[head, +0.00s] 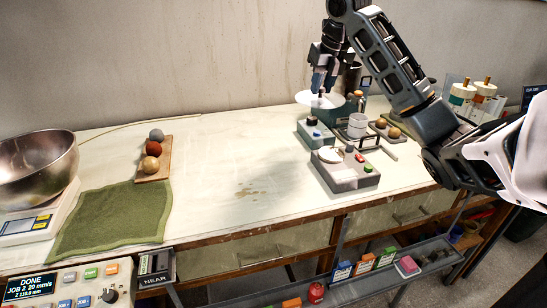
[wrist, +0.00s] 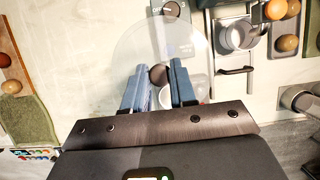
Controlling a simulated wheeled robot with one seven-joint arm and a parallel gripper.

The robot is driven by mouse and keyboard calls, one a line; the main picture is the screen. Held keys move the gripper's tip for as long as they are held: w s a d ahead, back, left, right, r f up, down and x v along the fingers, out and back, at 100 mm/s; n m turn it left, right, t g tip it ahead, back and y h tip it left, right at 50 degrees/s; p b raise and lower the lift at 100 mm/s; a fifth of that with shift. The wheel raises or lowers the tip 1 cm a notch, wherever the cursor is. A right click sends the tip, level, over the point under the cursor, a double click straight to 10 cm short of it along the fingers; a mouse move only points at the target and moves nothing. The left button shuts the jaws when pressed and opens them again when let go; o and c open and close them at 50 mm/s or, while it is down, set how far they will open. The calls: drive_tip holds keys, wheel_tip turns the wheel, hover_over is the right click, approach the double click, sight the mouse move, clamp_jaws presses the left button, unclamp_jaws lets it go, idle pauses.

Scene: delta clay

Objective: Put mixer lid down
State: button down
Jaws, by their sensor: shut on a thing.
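The mixer lid (head: 309,99) is a clear, pale round disc with a dark knob. My gripper (head: 322,90) is shut on that knob and holds the lid roughly level above the back of the workbench. In the wrist view the lid (wrist: 135,48) spreads out beyond my gripper (wrist: 158,76), with the knob between the two blue-grey fingers. A small teal-and-grey device (head: 316,134) with a dark knob stands on the bench below the lid. My gripper and the lid partly hide the equipment behind them.
A tray with tan balls (head: 385,130) is to the right. The workbench (head: 235,165) is clear in the middle. A green cloth (head: 112,218) and a steel bowl (head: 38,168) are left.

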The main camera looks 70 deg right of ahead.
sight(320, 98)
drive_tip(key=f+b, duration=0.4)
drive_tip(key=f, duration=0.1)
drive_tip(key=shift+w+f, duration=0.15)
drive_tip(key=shift+w, duration=0.1)
drive_tip(key=w+a+f, duration=0.2)
drive_tip(key=w, duration=0.1)
drive_tip(key=w+a+f, duration=0.2)
drive_tip(key=w, duration=0.1)
drive_tip(key=w+a+f+p, duration=0.1)
drive_tip(key=w+a+f, duration=0.1)
drive_tip(key=w, duration=0.1)
drive_tip(key=shift+w+f, duration=0.3)
drive_tip(key=shift+f, duration=2.1)
drive_tip(key=shift+f, duration=0.2)
drive_tip(key=c, duration=0.9)
unclamp_jaws()
drive_tip(key=shift+r, duration=0.1)
